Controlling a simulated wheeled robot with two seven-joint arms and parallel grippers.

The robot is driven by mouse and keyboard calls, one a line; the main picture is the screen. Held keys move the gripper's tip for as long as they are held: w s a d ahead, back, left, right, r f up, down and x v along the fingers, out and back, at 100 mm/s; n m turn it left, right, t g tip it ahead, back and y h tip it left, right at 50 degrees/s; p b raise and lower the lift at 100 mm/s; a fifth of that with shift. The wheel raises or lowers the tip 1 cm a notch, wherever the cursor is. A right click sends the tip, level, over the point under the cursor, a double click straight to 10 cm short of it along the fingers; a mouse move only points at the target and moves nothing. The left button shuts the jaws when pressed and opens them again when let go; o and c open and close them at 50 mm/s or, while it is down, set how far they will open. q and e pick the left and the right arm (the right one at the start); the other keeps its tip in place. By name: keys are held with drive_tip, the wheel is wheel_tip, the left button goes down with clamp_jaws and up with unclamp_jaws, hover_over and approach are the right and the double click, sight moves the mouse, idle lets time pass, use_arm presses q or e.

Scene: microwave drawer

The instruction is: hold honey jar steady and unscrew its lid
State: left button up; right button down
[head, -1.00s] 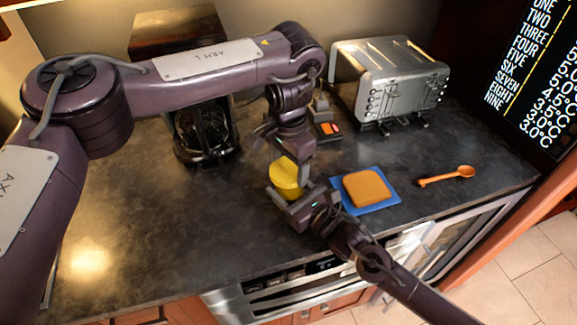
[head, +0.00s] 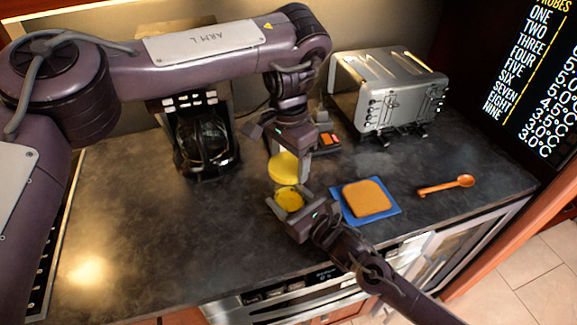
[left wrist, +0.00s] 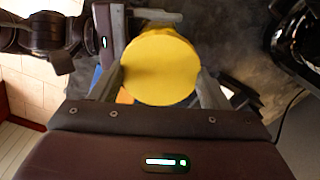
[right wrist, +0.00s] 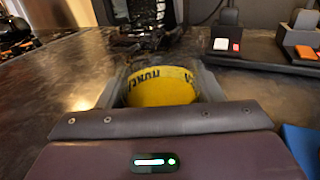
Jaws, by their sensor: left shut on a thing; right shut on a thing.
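The yellow lid (head: 284,168) is in my left gripper (head: 289,160), which is shut on it from above. It shows as a round yellow disc (left wrist: 160,66) between the fingers in the left wrist view. The honey jar (head: 289,200) stands just below, with a yellow top showing and a small gap between it and the lid. My right gripper (head: 291,207) is shut around the jar from the front right. In the right wrist view the jar (right wrist: 160,90) shows dark lettering on its yellow side; its lower part is hidden by the gripper.
A slice of bread (head: 367,197) lies on a blue mat (head: 390,209) right of the jar. An orange spoon (head: 446,185) lies further right. A silver toaster (head: 388,88) and a coffee maker (head: 203,140) stand behind. The counter (head: 150,225) at left is clear.

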drive_tip(key=shift+c, duration=1.5)
unclamp_jaws()
